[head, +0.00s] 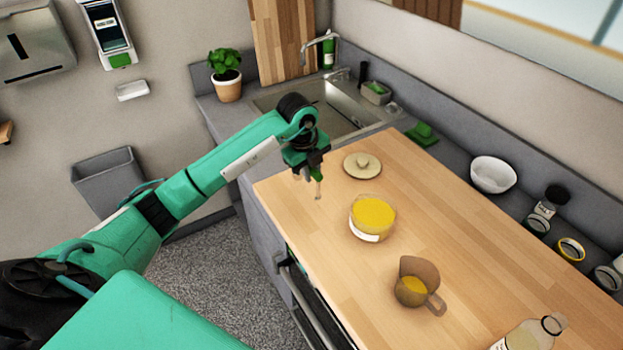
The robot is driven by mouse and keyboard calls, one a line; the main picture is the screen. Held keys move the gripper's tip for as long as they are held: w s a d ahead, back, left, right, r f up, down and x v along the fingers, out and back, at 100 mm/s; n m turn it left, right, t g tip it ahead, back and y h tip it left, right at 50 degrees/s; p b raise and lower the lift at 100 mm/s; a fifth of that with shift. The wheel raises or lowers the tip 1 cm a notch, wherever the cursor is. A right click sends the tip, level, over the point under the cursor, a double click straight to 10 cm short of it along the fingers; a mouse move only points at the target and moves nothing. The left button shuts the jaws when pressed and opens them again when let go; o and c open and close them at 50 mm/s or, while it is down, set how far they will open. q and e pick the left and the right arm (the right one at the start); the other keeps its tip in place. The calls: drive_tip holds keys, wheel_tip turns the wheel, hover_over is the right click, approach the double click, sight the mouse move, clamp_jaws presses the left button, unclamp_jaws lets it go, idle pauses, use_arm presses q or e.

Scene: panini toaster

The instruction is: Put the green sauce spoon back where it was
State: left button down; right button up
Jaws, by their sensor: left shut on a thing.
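My left gripper (314,174) is shut on the green sauce spoon (318,188), which hangs down from the fingers above the left edge of the wooden counter. Its green part shows at the fingers and a thin, pale shaft points downward. The gripper hides part of the spoon. I cannot tell whether its lower end touches the counter. A glass jar (370,232) with yellow sauce stands open to the right and nearer the front. A round, pale lid (362,165) lies flat behind the jar. My right gripper is not in view.
A brown glass jug (414,278) stands in front of the jar, and a bottle (525,336) is at the lower right. A white bowl (493,174) and several small jars line the back right. A sink (340,107) lies behind. The counter's middle right (470,245) is clear.

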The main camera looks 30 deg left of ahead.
use_arm(q)
wheel_tip(320, 180, down, 4)
drive_tip(key=shift+f+p, duration=0.1)
drive_tip(key=shift+p, duration=0.55)
drive_tip(key=shift+f, duration=0.2)
drive_tip(key=c, duration=1.3)
unclamp_jaws()
drive_tip(key=shift+r, duration=0.1)
